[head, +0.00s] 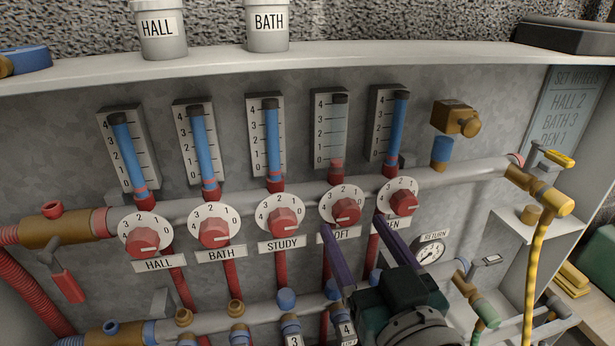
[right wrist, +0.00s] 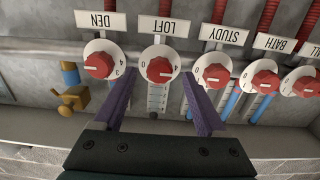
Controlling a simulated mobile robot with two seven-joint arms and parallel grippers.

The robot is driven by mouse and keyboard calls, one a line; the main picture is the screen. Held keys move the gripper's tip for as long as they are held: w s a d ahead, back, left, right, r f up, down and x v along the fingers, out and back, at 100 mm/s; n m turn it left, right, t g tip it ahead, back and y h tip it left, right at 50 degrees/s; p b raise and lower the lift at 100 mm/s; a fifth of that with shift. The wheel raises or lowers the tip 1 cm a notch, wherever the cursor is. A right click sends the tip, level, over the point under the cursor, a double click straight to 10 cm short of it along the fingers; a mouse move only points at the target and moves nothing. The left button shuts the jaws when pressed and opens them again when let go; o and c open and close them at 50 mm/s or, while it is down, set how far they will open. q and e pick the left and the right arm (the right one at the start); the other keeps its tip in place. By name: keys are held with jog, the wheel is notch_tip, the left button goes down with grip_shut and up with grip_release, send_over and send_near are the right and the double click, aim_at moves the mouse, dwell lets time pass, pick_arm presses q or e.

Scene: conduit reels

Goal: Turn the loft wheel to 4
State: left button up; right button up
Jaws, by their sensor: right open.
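The loft wheel (head: 346,209) is a red knob on a white numbered dial, fourth from the left in the head view. It also shows in the right wrist view (right wrist: 159,70), upside down. I cannot clearly tell which number it points to. Its LOFT label (head: 344,233) is partly hidden by a finger in the head view. My right gripper (head: 353,226) is open and empty, with its purple fingers on either side of the loft wheel's front. In the right wrist view the wheel lies between and beyond the fingertips. My left gripper is out of view.
The den wheel (head: 402,200) sits close to the right finger; the study wheel (head: 283,216) is to the left. The loft gauge (head: 333,130) looks pale; its neighbours show blue. A board (head: 571,100) lists wheel settings. A valve with a yellow hose (head: 535,260) stands right.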

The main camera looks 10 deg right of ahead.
jog(key=s+p, duration=0.1)
jog(key=s, duration=0.6)
jog(key=shift+s+d, duration=0.15)
